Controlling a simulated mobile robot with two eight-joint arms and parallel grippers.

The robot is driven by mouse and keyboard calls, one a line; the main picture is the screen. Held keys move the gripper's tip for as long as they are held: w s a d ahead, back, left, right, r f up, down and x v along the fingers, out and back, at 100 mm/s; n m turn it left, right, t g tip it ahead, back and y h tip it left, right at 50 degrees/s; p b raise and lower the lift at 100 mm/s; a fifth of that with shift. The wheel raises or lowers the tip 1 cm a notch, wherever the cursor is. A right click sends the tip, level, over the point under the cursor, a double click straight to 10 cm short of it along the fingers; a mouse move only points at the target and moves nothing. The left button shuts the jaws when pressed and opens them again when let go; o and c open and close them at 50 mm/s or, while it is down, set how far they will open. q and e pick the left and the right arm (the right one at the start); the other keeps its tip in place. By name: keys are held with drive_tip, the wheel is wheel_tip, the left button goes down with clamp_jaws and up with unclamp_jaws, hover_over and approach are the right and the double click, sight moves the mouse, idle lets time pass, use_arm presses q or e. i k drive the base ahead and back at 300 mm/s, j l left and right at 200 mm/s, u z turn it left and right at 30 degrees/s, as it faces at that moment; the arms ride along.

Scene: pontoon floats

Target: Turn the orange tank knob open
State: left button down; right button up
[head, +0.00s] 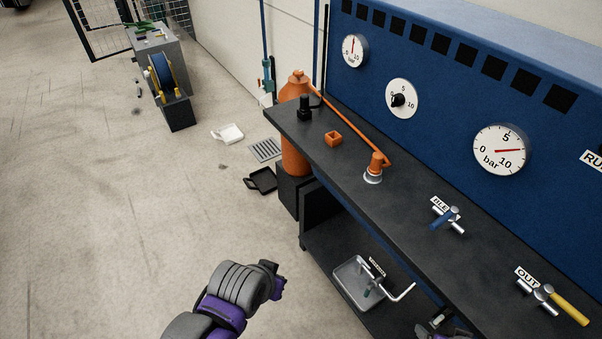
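An orange tank (294,152) stands upright at the far left end of the dark bench, partly hidden by it. Its orange domed top (294,83) rises above the bench top. A black knob-like piece (305,108) shows in front of the tank at the bench corner; I cannot tell how it is turned. An orange hose (350,128) runs from near the tank's top to an orange fitting (376,162) on the bench. My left gripper (276,281) is low over the floor, well short of the tank, touching nothing visible. Its fingers are unclear. Only a bit of my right arm shows at the bottom edge.
The bench top (410,190) carries a small orange square piece (333,139), a blue-handled valve (444,221) and a yellow-handled valve (560,302). A blue gauge panel (440,75) stands behind. A tray (356,283) sits on the lower shelf.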

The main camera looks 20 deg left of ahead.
sight(298, 73)
drive_tip(key=i+j+u, duration=0.1)
drive_tip(key=i+j, duration=0.2)
drive_tip(key=j, duration=0.2)
drive_tip(key=i+j, duration=0.3)
drive_tip(key=j, duration=0.2)
drive_tip(key=i+j+u, duration=0.15)
drive_tip(key=i+j, duration=0.15)
drive_tip(key=j, duration=0.15)
